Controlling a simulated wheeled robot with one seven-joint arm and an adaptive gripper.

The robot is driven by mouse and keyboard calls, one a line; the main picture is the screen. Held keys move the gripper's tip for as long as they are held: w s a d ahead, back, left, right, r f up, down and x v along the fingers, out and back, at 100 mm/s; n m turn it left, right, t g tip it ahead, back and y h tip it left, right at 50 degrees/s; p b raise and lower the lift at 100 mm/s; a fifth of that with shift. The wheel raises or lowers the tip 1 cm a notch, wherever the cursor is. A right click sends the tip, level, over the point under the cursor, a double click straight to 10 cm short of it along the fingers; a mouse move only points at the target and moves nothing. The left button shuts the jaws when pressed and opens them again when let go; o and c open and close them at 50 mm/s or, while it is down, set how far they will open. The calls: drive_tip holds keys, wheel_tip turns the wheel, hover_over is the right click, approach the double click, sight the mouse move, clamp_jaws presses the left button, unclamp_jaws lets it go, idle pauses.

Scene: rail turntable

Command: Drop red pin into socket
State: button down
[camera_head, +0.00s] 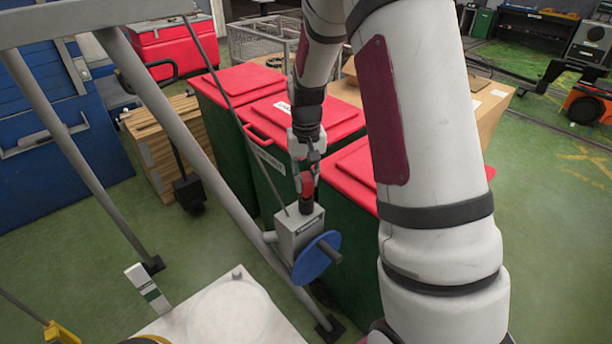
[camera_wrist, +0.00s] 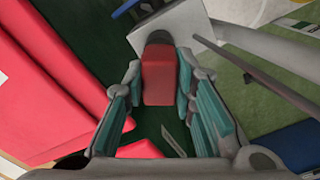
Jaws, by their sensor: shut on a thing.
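The red pin (camera_head: 307,184) has a red block-like body and a dark lower end. It also shows in the wrist view (camera_wrist: 158,80), between the two fingers. My gripper (camera_head: 304,174) is shut on the red body from above, with the dark end pointing down. Below it is a grey box (camera_head: 297,236) on the sloping frame, with a blue wheel (camera_head: 312,262) on its side. The dark end meets the box's top in the picture. The socket opening is hidden, and I cannot tell whether the end is inside it or just above.
Green bins with red lids (camera_head: 235,84) stand close behind the box. Grey frame poles (camera_head: 182,128) and a thin rod (camera_head: 232,110) run beside it. A white-topped surface (camera_head: 190,312) is at the front. Green floor (camera_head: 550,230) is open at right.

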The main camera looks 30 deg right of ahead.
drive_tip(key=shift+f, duration=0.9)
drive_tip(key=c, duration=1.2)
unclamp_jaws()
drive_tip(key=shift+c, duration=0.2)
wheel_tip(320, 180, up, 12)
